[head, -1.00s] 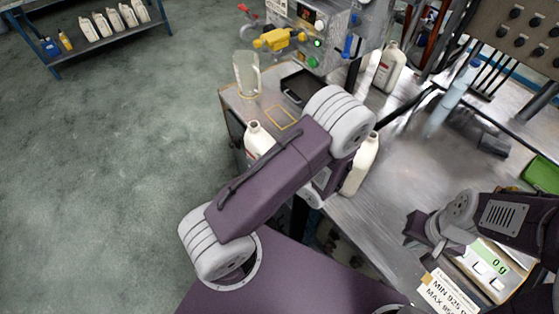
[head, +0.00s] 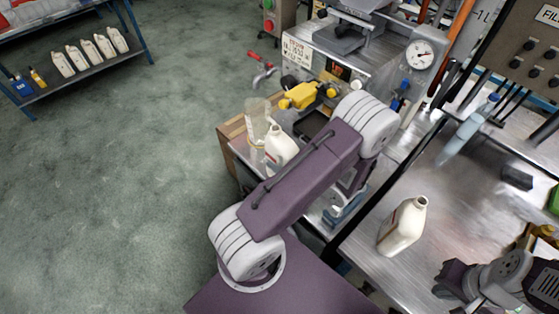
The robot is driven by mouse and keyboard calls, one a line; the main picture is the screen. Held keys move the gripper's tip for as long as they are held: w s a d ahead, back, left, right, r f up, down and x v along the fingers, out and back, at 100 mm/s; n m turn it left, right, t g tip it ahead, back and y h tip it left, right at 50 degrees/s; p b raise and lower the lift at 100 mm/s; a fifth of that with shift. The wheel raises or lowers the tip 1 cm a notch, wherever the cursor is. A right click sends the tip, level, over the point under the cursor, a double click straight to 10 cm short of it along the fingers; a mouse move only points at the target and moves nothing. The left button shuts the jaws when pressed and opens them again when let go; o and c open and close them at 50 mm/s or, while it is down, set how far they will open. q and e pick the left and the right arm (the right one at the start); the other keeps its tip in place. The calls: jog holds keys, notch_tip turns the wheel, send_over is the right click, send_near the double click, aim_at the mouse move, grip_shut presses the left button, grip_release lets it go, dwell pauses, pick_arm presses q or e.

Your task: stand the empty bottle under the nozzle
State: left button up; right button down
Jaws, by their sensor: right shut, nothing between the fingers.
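A white bottle (head: 280,148) stands upright by the clear jug, in front of the filling machine (head: 340,62); my left arm partly covers it. A second white bottle with a red label (head: 403,226) is on the metal bench at the right. I cannot tell which is empty. A yellow fitting (head: 300,96) sticks out of the machine front above a dark tray (head: 312,124); I cannot make out the nozzle clearly. My left gripper is hidden behind its own arm. My right gripper (head: 447,280) is shut and empty at the lower right, apart from both bottles.
The clear jug (head: 256,118) stands at the left edge of the machine's table. A blue-capped wash bottle (head: 468,132) and a small black box (head: 517,178) are on the bench. A shelf with several white bottles (head: 83,56) is far left. The floor between is clear.

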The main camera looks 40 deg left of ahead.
pick_arm(q)
jog(key=shift+w+f, duration=0.35)
jog(key=shift+f, duration=0.25)
jog(key=shift+w+d+f+b, duration=0.2)
jog(key=shift+w+f+b, duration=0.5)
jog(key=shift+f+b, duration=0.3)
jog(key=w, duration=0.7)
jog(key=shift+w+d+b, duration=0.2)
jog(key=shift+d+b, duration=0.05)
jog(key=shift+b, duration=0.15)
jog(key=shift+r, duration=0.1)
jog(key=o, duration=1.4)
jog(key=shift+o, duration=0.2)
